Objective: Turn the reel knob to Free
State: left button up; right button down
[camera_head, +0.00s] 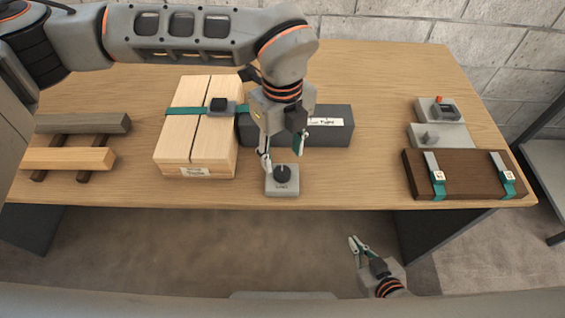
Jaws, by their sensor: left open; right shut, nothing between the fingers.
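A black round knob (282,174) sits on a small grey box (282,188) at the table's front edge, near the middle. The lettering on the box is too small to read, so I cannot tell the knob's setting. My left gripper (284,153) is open and points down just above and behind the knob, with its fingers spread to either side. I cannot tell whether a finger touches the box. My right gripper (357,243) is shut and empty, low in front of the table.
Strapped pale boards (170,142) lie left of the knob. A dark grey labelled box (335,136) lies behind it. Wooden bars (70,157) lie far left. A dark brown board (465,172) with teal clips and grey units (440,135) stand right. The table's right-centre is clear.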

aim_at(282, 172)
pick_arm(q)
notch_tip(282, 172, up, 6)
jog(key=shift+f, duration=0.1)
dwell(0.6)
